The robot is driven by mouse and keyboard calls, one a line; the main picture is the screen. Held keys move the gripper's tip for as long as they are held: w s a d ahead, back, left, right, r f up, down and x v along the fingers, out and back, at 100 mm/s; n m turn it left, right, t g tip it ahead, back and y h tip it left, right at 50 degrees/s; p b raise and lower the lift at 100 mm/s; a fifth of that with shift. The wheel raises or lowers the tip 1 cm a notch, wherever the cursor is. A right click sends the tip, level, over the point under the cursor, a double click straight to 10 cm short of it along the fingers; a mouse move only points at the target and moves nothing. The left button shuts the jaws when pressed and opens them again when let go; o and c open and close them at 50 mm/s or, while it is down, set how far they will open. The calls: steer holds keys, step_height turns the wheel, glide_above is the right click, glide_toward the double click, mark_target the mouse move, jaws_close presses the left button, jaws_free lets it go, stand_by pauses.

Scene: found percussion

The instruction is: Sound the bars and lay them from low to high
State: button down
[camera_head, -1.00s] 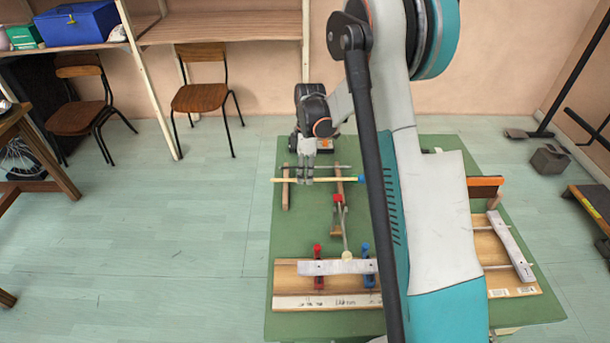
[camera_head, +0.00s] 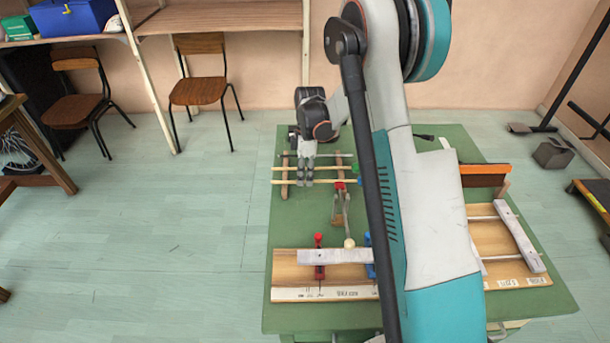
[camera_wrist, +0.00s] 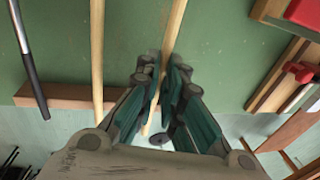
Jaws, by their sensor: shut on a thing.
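My gripper (camera_head: 306,180) is shut on a pale wooden stick (camera_head: 328,182), low over two wooden rails; in the wrist view this stick (camera_wrist: 176,25) passes between the fingers (camera_wrist: 160,85). A second pale stick (camera_head: 279,168) lies parallel across the rails, with a grey rod (camera_head: 345,155) beyond it. Nearer, a grey bar (camera_head: 325,257) lies across red (camera_head: 319,272) and blue (camera_head: 369,271) supports on a wooden board (camera_head: 290,270). A beater with a pale ball head (camera_head: 349,243) stands just behind it. Another grey bar (camera_head: 520,235) lies at the right. My arm hides the table's middle.
The green table (camera_head: 262,215) has bare space at its left edge. An orange-edged upright panel (camera_head: 485,170) stands at the right. Two chairs (camera_head: 198,90) and shelving (camera_head: 225,16) stand behind on open floor. A black stand (camera_head: 575,85) is at far right.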

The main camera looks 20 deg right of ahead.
steer(key=shift+f+b, duration=0.3)
stand_by(0.5)
steer(key=c, duration=1.7)
jaws_free()
steer(key=shift+o, duration=0.2)
step_height(320, 180, up, 12)
steer(key=w+d, duration=0.1)
steer(key=w, duration=0.1)
steer(key=shift+d, duration=0.3)
steer(key=shift+f, duration=0.15)
